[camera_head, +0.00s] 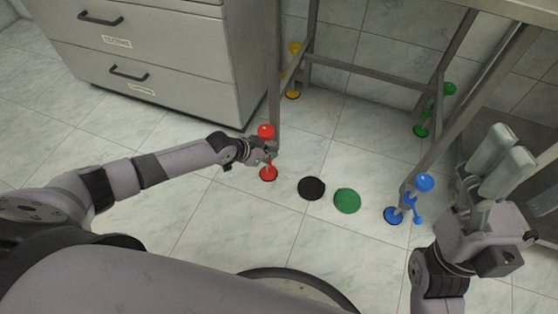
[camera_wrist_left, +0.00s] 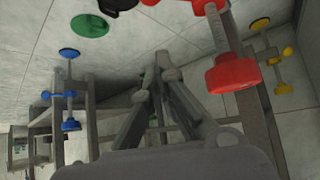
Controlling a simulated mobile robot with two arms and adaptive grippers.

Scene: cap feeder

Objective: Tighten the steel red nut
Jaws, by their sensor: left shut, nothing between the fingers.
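The red nut (camera_head: 266,130) is a round red piece at the upper end of a table leg's foot. Below it a red disc (camera_head: 268,173) rests on the floor. In the left wrist view the red nut (camera_wrist_left: 235,73) is large at the upper right, on a steel rod. My left gripper (camera_head: 266,152) is beside the rod, between nut and disc in the head view. Its fingers (camera_wrist_left: 160,62) are shut and empty, apart from the red nut in the wrist view. My right gripper (camera_head: 508,143) is raised at the right, its fingers apart and empty.
A steel table frame (camera_head: 375,77) stands over yellow (camera_head: 294,47), green (camera_head: 449,88) and blue (camera_head: 424,183) feet. A black disc (camera_head: 311,188) and a green disc (camera_head: 347,201) lie on the floor. A drawer cabinet (camera_head: 150,55) stands at upper left.

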